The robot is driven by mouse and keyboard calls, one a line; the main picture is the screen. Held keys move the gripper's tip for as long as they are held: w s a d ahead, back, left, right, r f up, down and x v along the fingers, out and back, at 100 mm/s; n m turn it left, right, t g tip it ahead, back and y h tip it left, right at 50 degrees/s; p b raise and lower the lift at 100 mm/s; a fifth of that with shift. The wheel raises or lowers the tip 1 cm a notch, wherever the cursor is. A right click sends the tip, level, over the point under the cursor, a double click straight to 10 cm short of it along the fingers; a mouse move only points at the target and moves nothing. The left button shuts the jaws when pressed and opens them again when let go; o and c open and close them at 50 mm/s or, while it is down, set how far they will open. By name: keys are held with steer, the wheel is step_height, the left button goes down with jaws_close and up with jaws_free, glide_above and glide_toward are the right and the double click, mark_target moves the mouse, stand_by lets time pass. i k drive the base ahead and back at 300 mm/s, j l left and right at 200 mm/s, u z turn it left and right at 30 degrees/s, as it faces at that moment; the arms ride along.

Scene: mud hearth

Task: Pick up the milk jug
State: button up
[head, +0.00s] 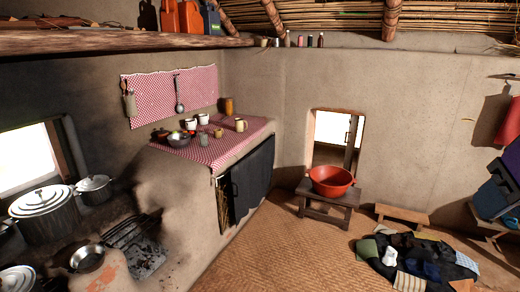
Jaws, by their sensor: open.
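I cannot tell for sure which thing is the milk jug. A cream-yellow vessel with a handle (240,125) stands near the right edge of the counter with the red-and-white checked cloth (222,150). White mugs (203,119) stand to its left. A small white object (390,256), perhaps a bottle or jug, is among the clothes on the floor. My gripper is not in view.
A metal bowl (179,140) is on the counter's left part. Lidded pots (45,201) stand at the left by a hearth grate (135,238). A red basin (331,180) sits on a low wooden stool (328,197). The woven floor mat (290,240) is clear in the middle.

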mark_target(239, 122)
steer(key=i, duration=1.95)
steer(key=i+u, duration=0.2)
steer(key=i, duration=0.3)
steer(key=i+l+u, duration=0.2)
steer(key=i, duration=0.25)
steer(key=i+u, duration=0.25)
steer(key=i, duration=0.2)
steer(key=i+l+u, duration=0.2)
steer(key=i+l, duration=0.15)
steer(key=i+l+u, duration=0.7)
steer(key=i+l, duration=0.15)
